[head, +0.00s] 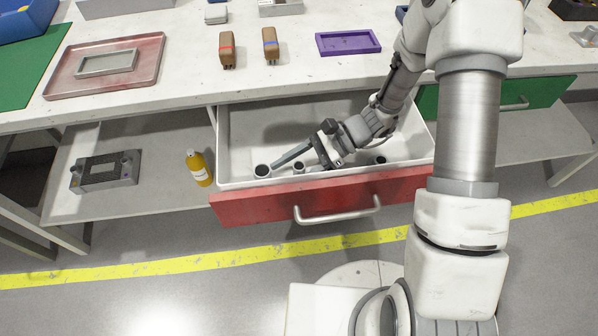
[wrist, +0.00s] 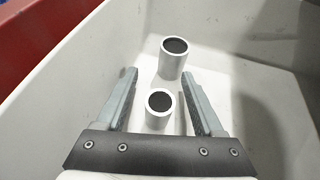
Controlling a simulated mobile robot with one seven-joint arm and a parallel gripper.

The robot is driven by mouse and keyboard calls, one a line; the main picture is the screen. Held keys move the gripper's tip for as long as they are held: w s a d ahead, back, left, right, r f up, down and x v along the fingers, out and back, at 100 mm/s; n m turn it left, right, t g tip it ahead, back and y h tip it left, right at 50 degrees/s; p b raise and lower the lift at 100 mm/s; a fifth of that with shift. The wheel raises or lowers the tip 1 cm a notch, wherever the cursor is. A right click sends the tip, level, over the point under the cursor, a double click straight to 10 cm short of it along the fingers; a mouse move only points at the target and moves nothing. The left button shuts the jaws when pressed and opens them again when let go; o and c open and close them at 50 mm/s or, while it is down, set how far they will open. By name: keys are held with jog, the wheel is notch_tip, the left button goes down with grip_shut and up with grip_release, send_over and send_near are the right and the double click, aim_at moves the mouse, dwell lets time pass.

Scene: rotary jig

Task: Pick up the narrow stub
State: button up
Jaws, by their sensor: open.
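The narrow stub (wrist: 158,113) is a short, light grey upright tube with a dark top, inside the open drawer. In the wrist view it appears between my two fingers. It also shows in the head view (head: 298,167), partly hidden by the drawer front. A wider stub (wrist: 171,66) stands just past the fingertips in the wrist view and at the drawer's left in the head view (head: 262,171). My gripper (wrist: 160,74) is open and low in the drawer, its fingers on either side of the narrow stub. I cannot tell if a finger touches it.
The white drawer (head: 325,109) has a red front (head: 260,206), and its walls rise around my gripper. Another stub (head: 380,160) stands to the right, near my wrist. The worktop (head: 190,84) overhangs behind the drawer. A yellow bottle (head: 199,168) stands on the lower shelf left.

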grip_shut()
dwell(0.3)
